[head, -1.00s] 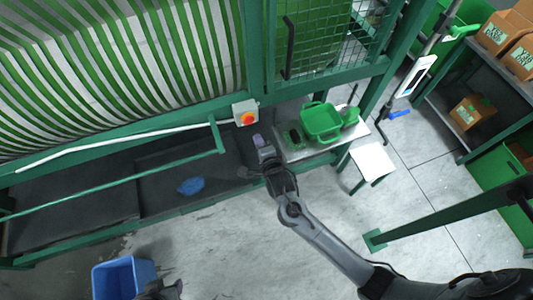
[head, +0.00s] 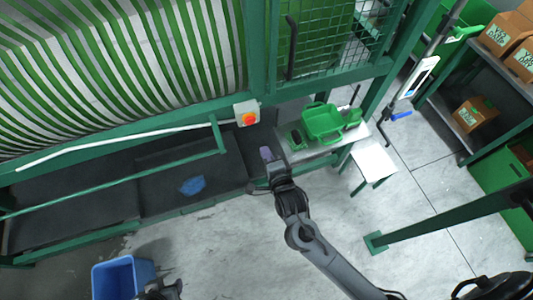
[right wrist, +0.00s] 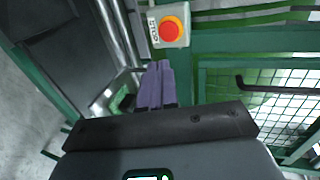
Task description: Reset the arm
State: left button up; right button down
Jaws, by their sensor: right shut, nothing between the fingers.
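My right gripper (head: 266,153) has purple fingers and is at the front edge of the green machine, just left of the small metal side table. Its fingers are shut together with nothing between them. They also show in the right wrist view (right wrist: 156,86), pointing up toward a red emergency-stop button. My right arm reaches in from the lower right. A dark end of my left arm (head: 160,290) shows at the bottom edge, beside a blue bin; its fingers cannot be made out.
The stop-button box (head: 246,113) is on the machine frame near my right gripper. A green basket (head: 323,122) stands on the metal table. A blue cloth (head: 191,186) lies in the dark trough. The blue bin (head: 124,280), a white stool (head: 373,162) and a green post stand around open floor.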

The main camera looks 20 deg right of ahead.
dwell(0.3)
jog(key=s+d+f+n+g+y, duration=0.1)
jog(key=s+d+n+g, duration=0.2)
jog(key=s+n+g, duration=0.55)
jog(key=s+d+f+n+g, duration=0.1)
jog(key=s+d+n+g, duration=0.15)
jog(key=s+n, duration=1.1)
notch_tip(320, 180, up, 14)
jog(key=s+r+m+p, duration=0.1)
jog(key=s+p, duration=0.1)
jog(key=p, duration=1.3)
notch_tip(320, 180, down, 76)
jog(key=b, duration=7.5)
jog(key=shift+w+a+r, duration=0.15)
jog(key=shift+w+r, duration=0.1)
